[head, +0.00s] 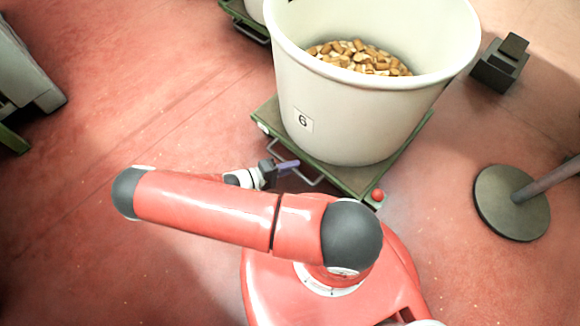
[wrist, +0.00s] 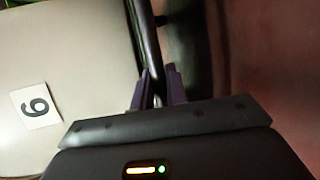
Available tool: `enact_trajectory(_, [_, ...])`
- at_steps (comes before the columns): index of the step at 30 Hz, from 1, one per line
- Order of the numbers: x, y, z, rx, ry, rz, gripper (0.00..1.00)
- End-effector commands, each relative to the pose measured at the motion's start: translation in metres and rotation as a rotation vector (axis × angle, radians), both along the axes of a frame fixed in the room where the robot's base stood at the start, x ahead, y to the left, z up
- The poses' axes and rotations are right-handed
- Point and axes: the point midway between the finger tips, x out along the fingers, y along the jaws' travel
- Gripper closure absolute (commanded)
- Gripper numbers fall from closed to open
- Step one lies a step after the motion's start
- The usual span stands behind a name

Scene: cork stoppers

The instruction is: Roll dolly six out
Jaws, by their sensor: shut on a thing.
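Dolly six is a green flat dolly (head: 348,181) with a big off-white tub (head: 350,120) on it. A card marked 6 (head: 304,121) is on the tub's side, and it also shows tilted in the wrist view (wrist: 36,105). The tub holds many cork stoppers (head: 362,57). A grey bar handle (head: 310,181) sticks out from the dolly's near edge. My gripper (head: 289,165) is at this handle. In the wrist view the dark bar (wrist: 145,40) runs down to the purple fingers (wrist: 162,85), which are shut on it. The exact contact is partly hidden.
A red knob (head: 377,195) sits on the dolly's near right corner. A post on a round grey base (head: 511,203) stands at right. A dark block (head: 500,65) lies behind it. Another dolly (head: 243,20) is at the back.

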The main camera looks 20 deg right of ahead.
Motion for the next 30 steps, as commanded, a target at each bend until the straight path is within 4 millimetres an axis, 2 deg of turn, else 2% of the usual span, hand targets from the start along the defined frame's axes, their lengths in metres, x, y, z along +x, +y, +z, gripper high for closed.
enact_trajectory(6, [-0.004,0.005,-0.001,0.006,0.002,-0.002,1.0])
enact_trajectory(7, [-0.004,0.005,-0.001,0.006,0.002,-0.002,0.85])
enact_trajectory(12, [-0.003,0.004,-0.001,0.005,0.002,-0.001,0.64])
enact_trajectory(22, [-0.001,0.007,0.0,0.004,0.001,0.001,0.64])
enact_trajectory(30, [-0.001,0.05,0.008,0.007,0.0,0.005,0.64])
